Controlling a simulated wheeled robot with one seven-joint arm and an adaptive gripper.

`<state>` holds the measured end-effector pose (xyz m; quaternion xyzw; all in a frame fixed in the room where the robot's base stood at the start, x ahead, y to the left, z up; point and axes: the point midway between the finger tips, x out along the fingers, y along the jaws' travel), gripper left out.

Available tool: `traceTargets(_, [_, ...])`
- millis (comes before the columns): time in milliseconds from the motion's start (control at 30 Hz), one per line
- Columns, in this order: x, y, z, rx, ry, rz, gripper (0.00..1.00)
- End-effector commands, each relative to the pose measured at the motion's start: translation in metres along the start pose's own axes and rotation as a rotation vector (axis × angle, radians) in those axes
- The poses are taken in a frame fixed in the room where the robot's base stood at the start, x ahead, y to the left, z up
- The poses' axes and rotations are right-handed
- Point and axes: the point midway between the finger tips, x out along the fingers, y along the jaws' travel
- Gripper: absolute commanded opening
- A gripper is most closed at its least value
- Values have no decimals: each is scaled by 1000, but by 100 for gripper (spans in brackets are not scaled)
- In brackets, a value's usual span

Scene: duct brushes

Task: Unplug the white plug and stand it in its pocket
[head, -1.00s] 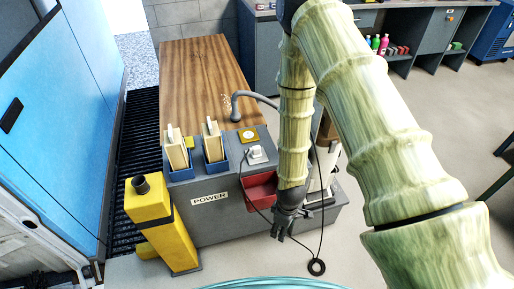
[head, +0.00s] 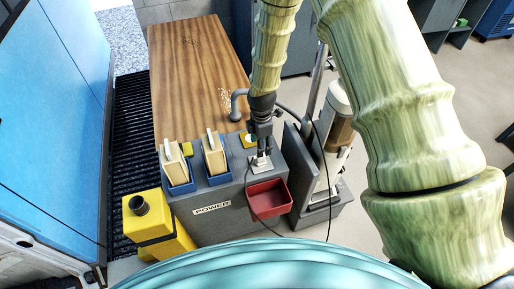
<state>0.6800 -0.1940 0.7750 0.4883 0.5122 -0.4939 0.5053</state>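The white plug (head: 261,163) is on the top right of the grey POWER cabinet (head: 228,221), partly hidden by my gripper. My gripper (head: 262,152) points down, with its fingertips at the plug; the view is too small to show whether they touch or grip it. A red open pocket (head: 269,198) hangs on the cabinet's front just below the plug, and looks empty. A black cord runs down past the pocket to the floor.
Two blue holders (head: 216,174) with upright cream brushes stand left of the plug. A yellow square with a white disc (head: 248,140) and a grey curved hose (head: 235,105) are behind. An upright vacuum (head: 335,140) stands close on the right. A yellow post (head: 150,215) is front left.

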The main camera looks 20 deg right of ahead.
Motion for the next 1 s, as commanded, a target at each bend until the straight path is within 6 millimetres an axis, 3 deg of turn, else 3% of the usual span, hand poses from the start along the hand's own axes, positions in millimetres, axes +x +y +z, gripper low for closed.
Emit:
traceTargets(233, [-5, -7, 0, 2, 0, 9, 57])
traceTargets(467, [2, -1, 1, 2, 0, -1, 57])
traceTargets(1000, [52, 2, 0, 2, 0, -4, 57])
